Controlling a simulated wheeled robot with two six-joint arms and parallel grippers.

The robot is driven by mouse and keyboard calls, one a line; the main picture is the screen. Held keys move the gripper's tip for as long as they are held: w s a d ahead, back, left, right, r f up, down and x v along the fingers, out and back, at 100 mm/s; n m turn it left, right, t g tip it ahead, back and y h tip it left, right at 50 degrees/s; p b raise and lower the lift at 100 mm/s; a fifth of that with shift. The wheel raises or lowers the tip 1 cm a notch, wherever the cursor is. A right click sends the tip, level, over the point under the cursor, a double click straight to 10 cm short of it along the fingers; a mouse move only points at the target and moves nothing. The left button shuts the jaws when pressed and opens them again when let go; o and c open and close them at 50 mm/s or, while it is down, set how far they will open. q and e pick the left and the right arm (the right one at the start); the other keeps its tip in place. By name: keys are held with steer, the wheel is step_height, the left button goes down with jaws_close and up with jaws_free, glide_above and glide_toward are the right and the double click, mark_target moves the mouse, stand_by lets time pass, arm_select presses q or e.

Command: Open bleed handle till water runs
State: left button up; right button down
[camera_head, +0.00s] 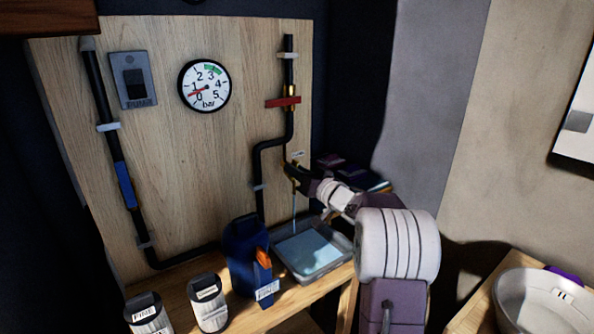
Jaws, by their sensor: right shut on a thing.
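The bleed valve (295,184) is a small brass fitting low on the right-hand black pipe, under a small white tag. My right gripper (290,171) reaches it from the right and is shut on the bleed handle, which its dark fingers mostly hide. A thin pale stream of water (294,214) falls from below the valve toward the grey tray (343,264). The tray holds light blue water (308,252). The round gauge (204,86) has its red needle low, between 0 and 1 bar. My left gripper is not in view.
A red lever on a brass valve (283,102) sits higher on the same pipe. A blue jug (245,262) and two labelled tins (208,303) stand left of the tray. A grey switch box (133,80) is on the board. A pale basin (545,302) is at lower right.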

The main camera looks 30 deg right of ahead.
steer(key=shift+n, duration=1)
steer(key=c, duration=1.5)
jaws_free()
